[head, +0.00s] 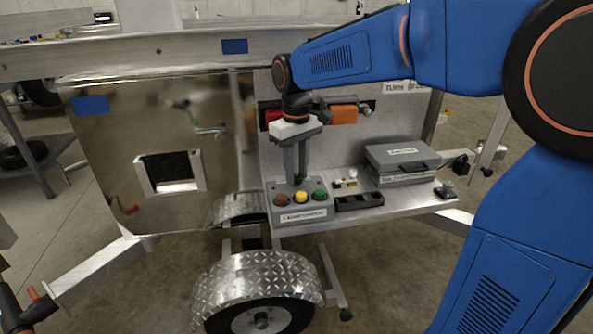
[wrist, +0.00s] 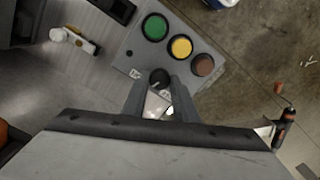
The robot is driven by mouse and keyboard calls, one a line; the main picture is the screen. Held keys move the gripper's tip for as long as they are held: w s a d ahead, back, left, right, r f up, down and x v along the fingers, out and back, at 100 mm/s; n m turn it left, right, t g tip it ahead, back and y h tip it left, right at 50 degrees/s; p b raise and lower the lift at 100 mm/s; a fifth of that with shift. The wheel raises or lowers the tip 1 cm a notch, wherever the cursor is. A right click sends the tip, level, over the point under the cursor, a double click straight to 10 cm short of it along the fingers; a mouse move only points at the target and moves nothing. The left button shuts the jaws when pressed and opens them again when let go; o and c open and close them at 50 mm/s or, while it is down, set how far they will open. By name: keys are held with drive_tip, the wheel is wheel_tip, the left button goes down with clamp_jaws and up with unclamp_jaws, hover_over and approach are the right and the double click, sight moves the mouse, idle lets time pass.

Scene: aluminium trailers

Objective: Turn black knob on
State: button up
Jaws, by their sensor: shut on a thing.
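The black knob (wrist: 159,77) sits on a grey control box (head: 284,213) with red-brown, yellow and green buttons in a row. In the wrist view the knob lies between the tips of my gripper (wrist: 161,88), which is shut on it. In the head view my gripper (head: 295,178) points down behind the buttons, and its fingers and the box hide the knob. The knob's pointer direction is too small to read. The green button (wrist: 155,27), yellow button (wrist: 181,47) and brown button (wrist: 203,65) lie just beyond the fingertips.
The box stands on a metal shelf (head: 405,203) of the trailer. A grey case (head: 400,163) and a black tray (head: 359,202) are to its right. A small white-and-brass part (wrist: 75,40) lies on the shelf. Orange and red lights are on the panel behind. A shiny door (head: 150,130) hangs left.

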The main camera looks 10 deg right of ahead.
sight(297, 176)
drive_tip(key=m, duration=0.5)
drive_tip(key=shift+m, duration=0.3)
idle(0.4)
drive_tip(key=o, duration=1.1)
drive_tip(key=shift+c, duration=0.2)
wheel_tip(297, 176, up, 18)
drive_tip(key=shift+f, duration=0.25)
drive_tip(key=s+d+f+t, duration=0.2)
drive_tip(key=s+d+f, duration=0.5)
drive_tip(key=s+f, duration=0.4)
drive_tip(key=s+d+f+t, duration=0.2)
drive_tip(key=s+d+f, duration=0.6)
drive_tip(key=s+f, duration=0.3)
drive_tip(key=s, duration=0.4)
drive_tip(key=shift+f+t, duration=0.25)
drive_tip(key=shift+t, duration=0.15)
